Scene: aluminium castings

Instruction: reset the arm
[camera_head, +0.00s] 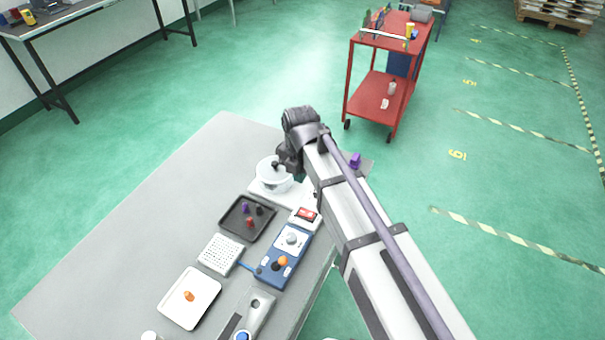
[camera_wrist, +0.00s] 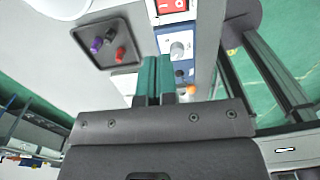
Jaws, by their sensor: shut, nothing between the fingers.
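My arm reaches over the grey table (camera_head: 130,210) from the lower right in the head view, its dark wrist bent down near a white round pot (camera_head: 272,176). In the wrist view my gripper (camera_wrist: 155,72) has its two teal fingers side by side, shut with nothing between them. The fingers point toward the gap between a dark tray (camera_wrist: 84,32) and a blue device with a knob (camera_wrist: 165,38). In the head view the fingertips are hidden behind my arm.
The dark tray (camera_head: 228,228) holds purple, black and red pieces. Nearby are a red switch (camera_head: 305,214), the blue device (camera_head: 291,262), a white perforated block (camera_head: 221,254) and a white tray (camera_head: 172,309) with an orange piece. A red cart (camera_head: 371,95) stands beyond. The table's left side is clear.

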